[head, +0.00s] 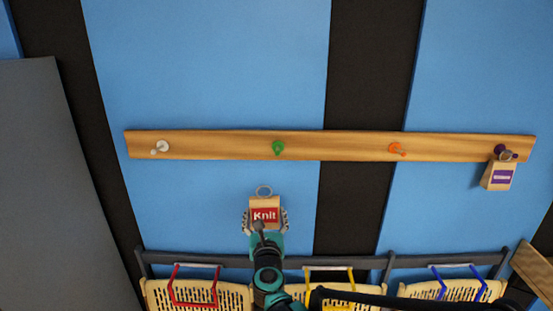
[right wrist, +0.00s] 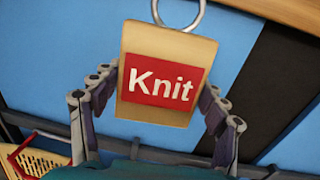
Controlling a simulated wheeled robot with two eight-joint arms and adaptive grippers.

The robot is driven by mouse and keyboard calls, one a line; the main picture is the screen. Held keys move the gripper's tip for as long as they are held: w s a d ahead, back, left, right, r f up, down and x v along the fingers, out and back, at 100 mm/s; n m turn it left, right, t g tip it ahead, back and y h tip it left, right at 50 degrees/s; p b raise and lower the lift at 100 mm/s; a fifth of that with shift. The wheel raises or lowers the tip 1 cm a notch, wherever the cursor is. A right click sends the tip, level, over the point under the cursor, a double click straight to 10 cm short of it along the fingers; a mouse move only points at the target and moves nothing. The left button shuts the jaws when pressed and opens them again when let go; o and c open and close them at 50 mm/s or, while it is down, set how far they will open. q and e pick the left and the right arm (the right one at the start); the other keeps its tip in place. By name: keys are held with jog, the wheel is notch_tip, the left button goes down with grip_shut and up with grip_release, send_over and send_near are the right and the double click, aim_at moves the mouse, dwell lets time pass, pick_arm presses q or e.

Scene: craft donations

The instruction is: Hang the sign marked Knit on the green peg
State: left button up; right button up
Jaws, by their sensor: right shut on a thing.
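The sign marked Knit (head: 265,212) is a wooden tag with a red label and a metal ring on top. My right gripper (head: 265,218) is shut on its sides and holds it upright, ring up, in front of the wall. It also fills the middle of the right wrist view (right wrist: 168,72), between the fingers (right wrist: 160,95). The green peg (head: 278,147) is on the wooden rail, above and slightly right of the sign in the head view. The peg is bare, and the ring is apart from it. My left gripper is not in view.
The wooden rail (head: 340,146) also carries a white peg (head: 162,147), an orange peg (head: 396,149) and a purple peg (head: 501,151) with a purple-labelled sign (head: 500,175) hanging on it. Cream baskets (head: 205,295) with coloured handles stand below, by a dark rack (head: 230,261).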

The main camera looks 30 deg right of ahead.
aim_at(277, 196)
jog(key=shift+m+g+h, duration=0.5)
jog(key=shift+m+h, duration=0.1)
jog(key=shift+h, duration=0.3)
jog(key=d+r+p, duration=0.1)
jog(key=r, duration=0.2)
jog(key=s+d+r+p, duration=0.1)
jog(key=r+p, duration=0.1)
jog(key=r, duration=0.1)
jog(key=s+r+p, duration=0.1)
jog(key=r+p, duration=0.1)
jog(key=r, duration=0.1)
jog(key=shift+s+d+r, duration=0.1)
jog(key=shift+d, duration=0.3)
jog(key=shift+b+x, duration=0.4)
jog(key=shift+x, duration=0.65)
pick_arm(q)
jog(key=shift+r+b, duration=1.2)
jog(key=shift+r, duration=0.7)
pick_arm(e)
jog(key=shift+f+x, duration=0.35)
jog(key=shift+x, duration=1.1)
jog(key=shift+f+x, duration=0.35)
jog(key=shift+x, duration=1.15)
jog(key=shift+f+x, duration=0.35)
jog(key=shift+x, duration=1.1)
jog(key=o, duration=1.2)
jog(key=shift+c, duration=0.2)
jog(key=shift+a, duration=0.15)
